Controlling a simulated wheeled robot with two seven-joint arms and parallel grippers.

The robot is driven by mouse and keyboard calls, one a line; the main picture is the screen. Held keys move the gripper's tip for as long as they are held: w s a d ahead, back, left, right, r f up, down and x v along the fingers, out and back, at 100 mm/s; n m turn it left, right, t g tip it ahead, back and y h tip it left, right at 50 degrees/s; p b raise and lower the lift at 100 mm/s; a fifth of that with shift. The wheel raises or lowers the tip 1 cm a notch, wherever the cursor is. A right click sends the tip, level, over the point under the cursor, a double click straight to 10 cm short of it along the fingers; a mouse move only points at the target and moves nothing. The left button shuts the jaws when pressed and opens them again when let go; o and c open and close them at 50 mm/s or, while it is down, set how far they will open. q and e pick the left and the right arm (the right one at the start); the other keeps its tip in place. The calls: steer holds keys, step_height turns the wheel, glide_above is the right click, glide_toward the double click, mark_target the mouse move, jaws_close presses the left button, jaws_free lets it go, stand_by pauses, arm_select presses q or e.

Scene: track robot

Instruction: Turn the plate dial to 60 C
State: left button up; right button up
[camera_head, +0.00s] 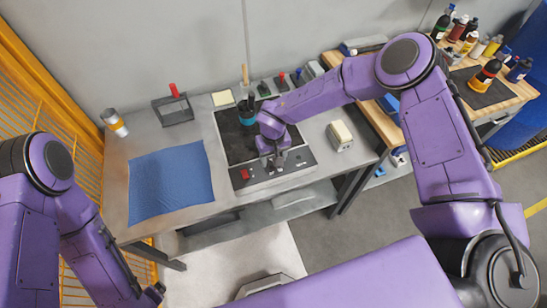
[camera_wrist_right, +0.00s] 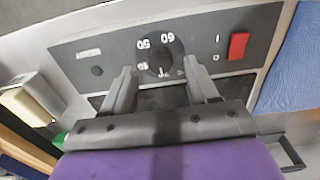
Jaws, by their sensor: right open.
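The hot plate (camera_head: 232,146) has a black top and a grey front panel (camera_wrist_right: 105,58), seen upside down in the right wrist view. The round black dial (camera_wrist_right: 158,60) is on this panel, with 50 and 60 printed at its edge. I cannot clearly tell which number it points to. My right gripper (camera_head: 273,161) is over the panel and hides the dial in the head view. In the wrist view its open fingers (camera_wrist_right: 158,70) are on either side of the dial; contact is unclear. My left gripper (camera_head: 154,292) is low at the left, away from the plate; its jaws are unclear.
A red switch (camera_wrist_right: 238,45) is beside the dial on the panel. A dark container with a blue band (camera_head: 246,115) stands on the plate. A blue cloth (camera_head: 170,180) lies left, and a pale block (camera_head: 340,134) is right. Bottles stand on the wooden bench (camera_head: 512,92).

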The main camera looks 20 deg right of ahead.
steer(key=shift+f, duration=1.15)
steer(key=c, duration=1)
steer(key=shift+c, duration=0.2)
